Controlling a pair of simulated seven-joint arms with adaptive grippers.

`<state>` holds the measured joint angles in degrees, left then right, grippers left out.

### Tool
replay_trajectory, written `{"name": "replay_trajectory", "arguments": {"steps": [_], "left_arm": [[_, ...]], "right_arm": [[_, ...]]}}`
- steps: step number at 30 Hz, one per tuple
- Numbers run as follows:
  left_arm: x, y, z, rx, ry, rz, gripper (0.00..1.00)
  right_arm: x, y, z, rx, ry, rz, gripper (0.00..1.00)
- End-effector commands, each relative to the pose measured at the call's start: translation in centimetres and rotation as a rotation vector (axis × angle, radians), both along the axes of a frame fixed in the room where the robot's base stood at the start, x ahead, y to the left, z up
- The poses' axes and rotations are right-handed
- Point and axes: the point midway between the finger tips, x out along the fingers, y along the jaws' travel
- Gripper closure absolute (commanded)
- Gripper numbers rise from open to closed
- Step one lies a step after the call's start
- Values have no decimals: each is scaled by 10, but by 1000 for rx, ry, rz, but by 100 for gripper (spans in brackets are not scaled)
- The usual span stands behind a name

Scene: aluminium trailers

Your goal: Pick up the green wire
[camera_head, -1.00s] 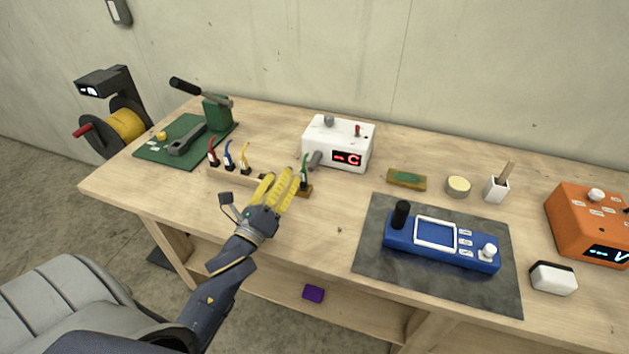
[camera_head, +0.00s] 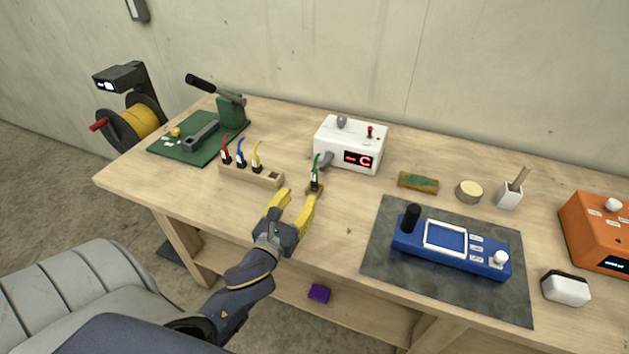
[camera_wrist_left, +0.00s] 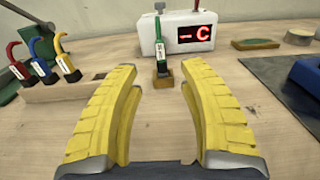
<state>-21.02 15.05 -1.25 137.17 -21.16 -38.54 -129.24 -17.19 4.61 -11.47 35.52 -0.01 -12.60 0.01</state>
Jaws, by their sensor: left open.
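The green wire (camera_head: 316,170) stands upright in a small wooden block (camera_head: 314,190) in front of the white device. In the left wrist view the green wire (camera_wrist_left: 161,45) stands beyond the fingertips, roughly midway between them, with its block (camera_wrist_left: 163,77) below. My left gripper (camera_head: 294,197) is open and empty, its yellow fingers pointing toward the green wire and apart from it. The left wrist view shows the same open fingers (camera_wrist_left: 160,75). My right gripper is not in view.
A wooden rack (camera_head: 250,174) with red, blue and yellow wires stands left of the green wire. The white device (camera_head: 350,145) is just behind it. A blue device (camera_head: 452,246) lies on a grey mat (camera_head: 380,272) at right. Bare tabletop lies around my gripper.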

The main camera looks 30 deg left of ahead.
Motion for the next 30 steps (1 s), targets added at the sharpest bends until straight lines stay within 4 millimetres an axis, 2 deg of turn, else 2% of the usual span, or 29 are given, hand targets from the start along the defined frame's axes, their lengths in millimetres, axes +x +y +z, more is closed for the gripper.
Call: {"name": "replay_trajectory", "arguments": {"steps": [3,9,20,30], "left_arm": [[20,4,1,-1,-2,1,58],[44,8,0,-1,-1,1,58],[61,11,0,-2,-1,1,58],[99,18,-1,-2,0,1,58]], "right_arm": [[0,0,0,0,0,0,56],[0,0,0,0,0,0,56],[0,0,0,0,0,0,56],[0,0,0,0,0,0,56]]}}
